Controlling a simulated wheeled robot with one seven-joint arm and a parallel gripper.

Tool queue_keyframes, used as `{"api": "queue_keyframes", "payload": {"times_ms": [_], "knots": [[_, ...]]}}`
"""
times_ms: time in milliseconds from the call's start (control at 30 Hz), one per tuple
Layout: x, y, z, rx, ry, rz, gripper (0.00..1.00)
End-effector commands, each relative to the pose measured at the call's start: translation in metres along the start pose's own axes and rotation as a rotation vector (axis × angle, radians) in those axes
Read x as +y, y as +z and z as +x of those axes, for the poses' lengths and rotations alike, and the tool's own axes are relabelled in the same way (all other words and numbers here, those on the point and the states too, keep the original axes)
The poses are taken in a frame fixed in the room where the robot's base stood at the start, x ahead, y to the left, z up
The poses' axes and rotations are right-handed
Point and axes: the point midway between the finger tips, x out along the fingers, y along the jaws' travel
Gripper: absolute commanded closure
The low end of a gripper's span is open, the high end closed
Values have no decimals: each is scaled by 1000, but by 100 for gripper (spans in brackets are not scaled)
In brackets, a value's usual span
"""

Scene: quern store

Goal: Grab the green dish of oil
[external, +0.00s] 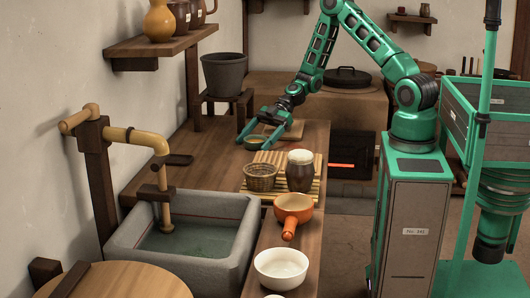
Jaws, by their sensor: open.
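A small olive-green dish (255,143) sits on the wooden counter, beside a flat wooden board; it is small in the picture, and whether it holds oil cannot be told. My green gripper (254,138) is open. Its two fingers reach down and to the left, one on each side of the dish in this view. I cannot tell whether the fingers touch the dish or how high they are above the counter.
A slatted mat (248,187) in front bears a wicker basket (261,178) and a dark brown jar (300,175). Nearer are an orange pan (292,208), a white bowl (281,268) and a stone sink (225,272). A grey bucket (225,74) stands behind. The counter left of the dish is mostly clear.

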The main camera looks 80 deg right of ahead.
Motion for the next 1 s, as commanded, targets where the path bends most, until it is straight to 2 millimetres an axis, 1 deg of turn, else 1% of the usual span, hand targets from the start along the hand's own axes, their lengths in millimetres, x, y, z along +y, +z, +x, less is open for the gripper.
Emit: {"api": "queue_keyframes", "payload": {"times_ms": [133,167,200,267,300,333,633,767,867,1000], "knots": [[0,0,0,0,-1,0,15],[0,0,0,0,-1,0,22],[0,0,0,0,-1,0,32],[0,0,0,0,-1,0,46],[0,0,0,0,-1,0,56],[0,0,0,0,-1,0,62],[0,-1,-1,1,-1,-1,62],[0,-6,-3,1,-1,-2,62],[0,-13,-7,1,-1,-3,62],[0,-31,-17,1,0,-4,62]]}}
